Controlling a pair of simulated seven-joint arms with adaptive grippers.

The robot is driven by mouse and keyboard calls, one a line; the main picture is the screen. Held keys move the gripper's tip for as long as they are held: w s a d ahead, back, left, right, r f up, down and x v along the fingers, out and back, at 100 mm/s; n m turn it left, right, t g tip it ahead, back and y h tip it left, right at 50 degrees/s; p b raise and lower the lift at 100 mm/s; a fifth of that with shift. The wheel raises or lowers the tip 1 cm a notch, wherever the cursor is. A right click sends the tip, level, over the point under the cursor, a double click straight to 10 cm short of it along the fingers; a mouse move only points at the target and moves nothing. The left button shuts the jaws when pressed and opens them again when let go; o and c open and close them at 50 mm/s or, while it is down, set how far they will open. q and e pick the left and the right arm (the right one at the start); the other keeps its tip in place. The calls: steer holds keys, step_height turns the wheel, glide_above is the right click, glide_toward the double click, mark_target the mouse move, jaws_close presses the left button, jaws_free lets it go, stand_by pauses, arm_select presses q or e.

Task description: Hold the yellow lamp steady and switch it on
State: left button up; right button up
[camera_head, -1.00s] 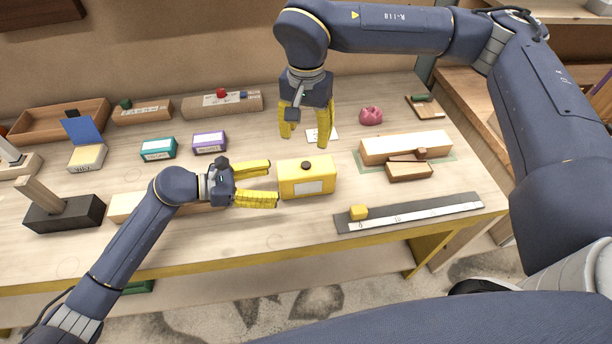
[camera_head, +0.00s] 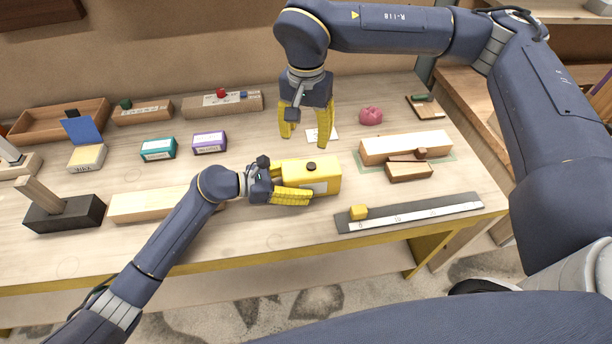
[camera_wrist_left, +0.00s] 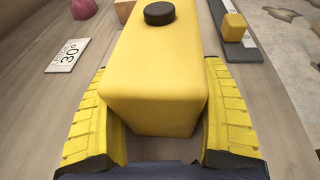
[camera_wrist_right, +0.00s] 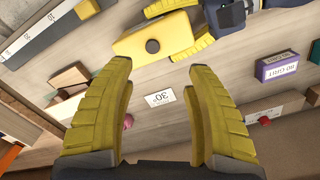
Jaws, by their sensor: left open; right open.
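In the left wrist view the lamp (camera_wrist_left: 158,70) sits between the two fingers, with narrow gaps visible. My right gripper (camera_head: 305,138) is open and empty, pointing down above the bench behind the lamp. In the right wrist view the lamp (camera_wrist_right: 155,38) shows beyond its fingers, with the knob up.
A ruler strip (camera_head: 410,212) with a small yellow block (camera_head: 358,212) lies right of the lamp. A white card (camera_head: 322,134) lies behind it. Wooden blocks (camera_head: 405,148) and a pink object (camera_head: 371,116) are at the right. Teal (camera_head: 158,149) and purple (camera_head: 209,142) boxes stand at the left.

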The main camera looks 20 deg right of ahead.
arm_select(q)
steer(key=shift+d, duration=0.15)
steer(key=shift+c, duration=0.2)
steer(key=c, duration=0.9)
arm_select(e)
jaws_close()
stand_by(0.9)
